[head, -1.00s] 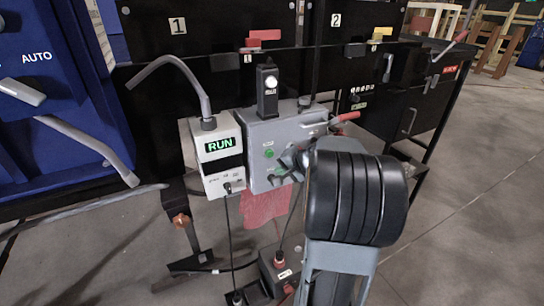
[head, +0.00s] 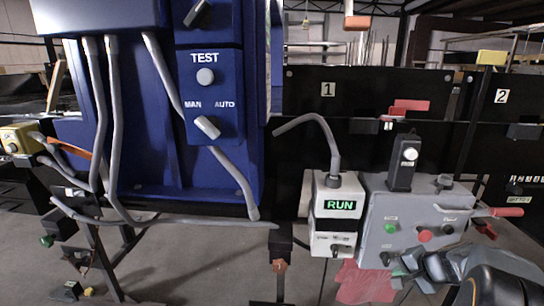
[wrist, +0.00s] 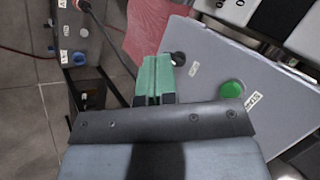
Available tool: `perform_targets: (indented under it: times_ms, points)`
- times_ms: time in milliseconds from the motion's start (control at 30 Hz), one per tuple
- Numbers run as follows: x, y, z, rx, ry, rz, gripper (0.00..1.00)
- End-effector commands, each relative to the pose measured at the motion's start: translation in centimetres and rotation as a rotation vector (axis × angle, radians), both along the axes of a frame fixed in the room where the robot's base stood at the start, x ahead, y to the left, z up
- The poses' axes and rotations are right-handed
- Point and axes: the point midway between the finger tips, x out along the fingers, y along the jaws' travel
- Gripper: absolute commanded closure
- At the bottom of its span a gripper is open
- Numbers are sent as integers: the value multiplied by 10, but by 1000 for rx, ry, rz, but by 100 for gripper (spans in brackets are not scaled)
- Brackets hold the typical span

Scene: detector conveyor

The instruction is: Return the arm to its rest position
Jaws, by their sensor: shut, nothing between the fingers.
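My arm enters the head view at the lower right. My gripper (head: 398,272) is at the lower front of the grey control box (head: 407,210), close to its lower edge; I cannot tell whether it touches. In the wrist view, its green fingertips (wrist: 154,79) are together with nothing between them. The grey face of the box (wrist: 208,66) lies beyond them, with a black knob (wrist: 177,58) just right of the tips and a green button (wrist: 232,90) further right.
A white unit reading RUN (head: 338,215) stands left of the box. A red-handled lever (head: 505,212) sticks out at its right. A blue cabinet (head: 160,170) with cables is at left. A red cloth-like sheet (head: 362,284) hangs below the box. Open floor shows at lower left.

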Motion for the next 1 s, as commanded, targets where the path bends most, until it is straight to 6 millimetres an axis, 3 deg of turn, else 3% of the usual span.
perform_targets:
  times_ms: [200, 400, 633, 1000]
  points:
    - [-72, 105, 76, -295, 255, 430, 100]
    - [-113, 158, 141, -589, 268, 751, 100]
    - [-121, 196, 186, -694, 155, 901, 100]
    - [-121, 204, 190, -700, 135, 929, 100]
